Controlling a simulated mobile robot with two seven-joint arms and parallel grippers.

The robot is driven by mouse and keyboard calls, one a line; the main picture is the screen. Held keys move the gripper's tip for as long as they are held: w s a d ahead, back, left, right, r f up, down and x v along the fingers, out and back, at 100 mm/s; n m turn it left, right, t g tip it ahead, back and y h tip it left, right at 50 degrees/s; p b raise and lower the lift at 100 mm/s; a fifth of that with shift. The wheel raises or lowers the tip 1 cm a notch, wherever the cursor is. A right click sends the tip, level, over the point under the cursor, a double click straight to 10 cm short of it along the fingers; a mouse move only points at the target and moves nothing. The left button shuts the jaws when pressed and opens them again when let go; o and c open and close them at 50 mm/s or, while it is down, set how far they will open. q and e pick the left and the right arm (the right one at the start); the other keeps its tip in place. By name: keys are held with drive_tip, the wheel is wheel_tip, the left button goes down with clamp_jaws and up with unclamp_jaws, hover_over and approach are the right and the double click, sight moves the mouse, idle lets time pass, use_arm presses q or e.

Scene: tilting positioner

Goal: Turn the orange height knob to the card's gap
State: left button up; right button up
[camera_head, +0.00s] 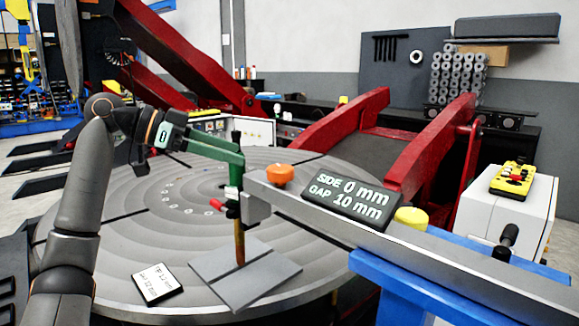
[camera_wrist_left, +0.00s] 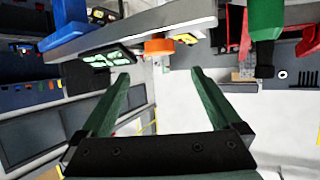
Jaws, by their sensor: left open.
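The orange height knob (camera_head: 280,175) sits on the grey beam (camera_head: 440,250), left of a dark display (camera_head: 348,201) reading SIDE 0 mm, GAP 10 mm. A white card (camera_head: 158,282) lies on the round table; its small print seems to show a gap of 12 mm, not surely legible. My left gripper (camera_head: 238,160) has green fingers and is left of the knob, apart from it. In the left wrist view my left gripper (camera_wrist_left: 160,74) is open and empty, with the orange knob (camera_wrist_left: 159,46) beyond the fingertips, roughly centred between them. My right gripper is not in view.
A torch (camera_head: 239,225) hangs from the beam's end over two grey plates (camera_head: 262,278) on the round table (camera_head: 110,235). A yellow knob (camera_head: 411,217) stands right of the display. A white box (camera_head: 505,215) with a yellow pendant (camera_head: 513,178) is at right.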

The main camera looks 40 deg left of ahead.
sight(279, 167)
use_arm(q)
drive_tip(key=p+x, duration=0.2)
drive_tip(key=x, duration=0.9)
drive_tip(key=shift+f+p, duration=0.15)
drive_tip(key=shift+p, duration=0.15)
drive_tip(key=c, duration=1.4)
